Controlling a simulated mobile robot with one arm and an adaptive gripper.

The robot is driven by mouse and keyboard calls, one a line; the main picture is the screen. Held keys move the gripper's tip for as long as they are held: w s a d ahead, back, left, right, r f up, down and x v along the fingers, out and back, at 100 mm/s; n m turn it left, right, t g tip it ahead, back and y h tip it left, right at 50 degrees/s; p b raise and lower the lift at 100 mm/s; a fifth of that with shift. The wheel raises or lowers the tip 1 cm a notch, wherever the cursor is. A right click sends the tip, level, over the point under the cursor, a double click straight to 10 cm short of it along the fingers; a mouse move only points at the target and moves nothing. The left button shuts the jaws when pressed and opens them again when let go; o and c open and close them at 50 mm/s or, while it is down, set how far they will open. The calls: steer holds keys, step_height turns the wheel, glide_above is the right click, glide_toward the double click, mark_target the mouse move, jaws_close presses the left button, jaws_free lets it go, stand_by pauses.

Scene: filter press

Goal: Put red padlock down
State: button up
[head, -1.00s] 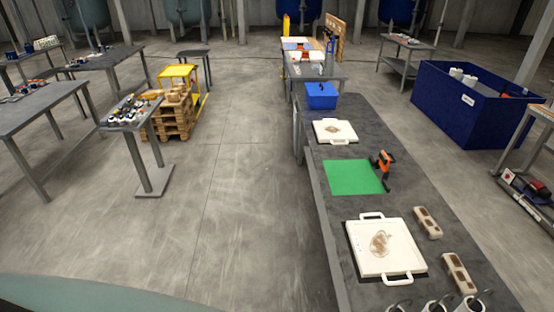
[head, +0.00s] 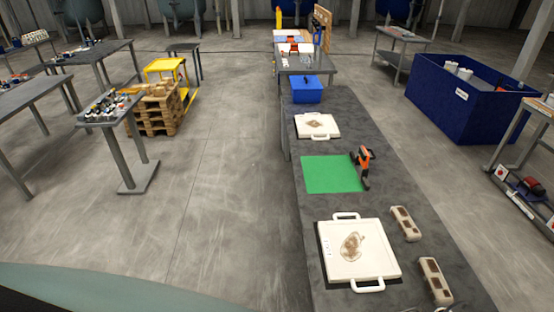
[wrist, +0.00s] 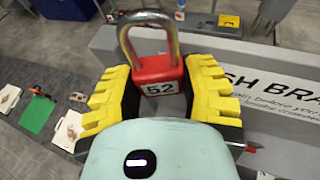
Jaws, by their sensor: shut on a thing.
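The red padlock (wrist: 159,77) shows in the wrist view, with a silver shackle and a white label reading 52. My gripper (wrist: 160,88) is shut on it, with yellow ridged fingers on either side of its body. The shackle points away from my gripper. The padlock is held up in the air, with the floor and benches far below and beyond it. My gripper and the padlock are not in the head view.
A long grey bench (head: 384,160) holds a green mat (head: 332,174), white trays (head: 359,251), an orange-black tool (head: 363,165) and a blue box (head: 307,89). A small table (head: 110,110) bears several small items at left. Open floor (head: 220,190) lies between.

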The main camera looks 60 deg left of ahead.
step_height(320, 180, down, 24)
steer(key=p, duration=0.5)
steer(key=shift+w+a+r, duration=0.1)
steer(key=shift+r, duration=0.15)
steer(key=shift+f, duration=0.1)
steer(key=o, duration=0.9)
steer(key=shift+f, duration=0.1)
steer(key=shift+c, duration=0.2)
steer(key=shift+r, duration=0.2)
steer(key=shift+s, duration=0.45)
steer(key=b+v, duration=0.4)
steer(key=v, duration=0.7)
steer(key=shift+r, duration=0.2)
